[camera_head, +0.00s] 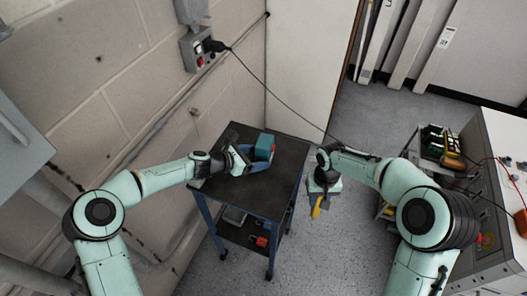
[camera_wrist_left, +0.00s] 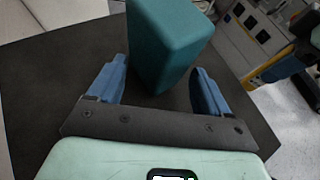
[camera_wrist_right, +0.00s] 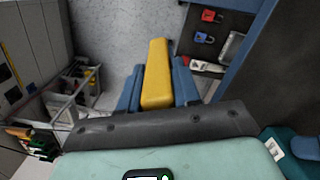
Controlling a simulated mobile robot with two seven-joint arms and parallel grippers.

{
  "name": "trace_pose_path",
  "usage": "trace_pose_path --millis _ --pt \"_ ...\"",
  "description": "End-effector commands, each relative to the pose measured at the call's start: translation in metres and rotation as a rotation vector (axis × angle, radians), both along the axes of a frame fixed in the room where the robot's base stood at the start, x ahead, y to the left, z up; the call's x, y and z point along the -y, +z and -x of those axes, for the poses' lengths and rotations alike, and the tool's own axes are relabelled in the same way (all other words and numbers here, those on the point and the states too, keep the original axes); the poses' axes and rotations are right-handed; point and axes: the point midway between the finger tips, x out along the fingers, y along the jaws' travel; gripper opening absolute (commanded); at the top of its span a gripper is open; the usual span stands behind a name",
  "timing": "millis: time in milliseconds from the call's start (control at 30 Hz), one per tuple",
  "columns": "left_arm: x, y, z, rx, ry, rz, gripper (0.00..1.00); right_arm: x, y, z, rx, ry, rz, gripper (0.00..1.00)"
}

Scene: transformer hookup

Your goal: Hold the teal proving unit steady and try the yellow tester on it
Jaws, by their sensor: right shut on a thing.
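The teal proving unit (camera_head: 264,144) stands upright on the dark top of a cart. My left gripper (camera_head: 253,168) is open at the unit. In the left wrist view its two blue fingers (camera_wrist_left: 160,88) lie on either side of the lower part of the teal unit (camera_wrist_left: 165,45), and I cannot tell if either touches. My right gripper (camera_head: 315,196) is shut on the yellow tester (camera_head: 316,208) and holds it off the cart's right side, above the floor. In the right wrist view the yellow tester (camera_wrist_right: 157,75) sticks out between the blue fingers.
The cart top (camera_head: 270,199) is bare around the unit. Its lower shelf holds red and blue padlocks (camera_wrist_right: 205,38). A wall socket (camera_head: 198,50) has a black cable running right, behind my right arm. A trolley with tools (camera_head: 440,145) and a grey cabinet (camera_head: 500,150) stand right.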

Motion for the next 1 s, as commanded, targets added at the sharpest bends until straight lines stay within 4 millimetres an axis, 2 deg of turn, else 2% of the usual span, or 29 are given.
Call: trace_pose_path --millis 300,667,700,767,800,1000 --pt "0.022 -0.016 -0.016 -0.002 0.003 -0.002 0.77 0.0 0.008 -0.004 0.006 0.0 0.0 0.0" --pt "0.025 -0.019 -0.018 -0.002 0.001 -0.002 0.77 0.0 0.008 -0.004 0.007 0.0 0.0 0.0" --pt "0.025 -0.019 -0.017 -0.002 0.001 -0.002 0.75 0.0 0.008 -0.004 0.007 0.0 0.0 0.0" --pt "0.025 -0.019 -0.017 -0.002 0.001 -0.002 0.58 0.0 0.008 -0.004 0.007 0.0 0.0 0.0" --pt "0.025 -0.019 -0.017 -0.002 0.001 -0.002 0.55 0.0 0.008 -0.004 0.007 0.0 0.0 0.0" --pt "0.025 -0.019 -0.018 -0.001 0.001 -0.001 0.5 0.0 0.008 -0.004 0.007 0.0 0.0 0.0"
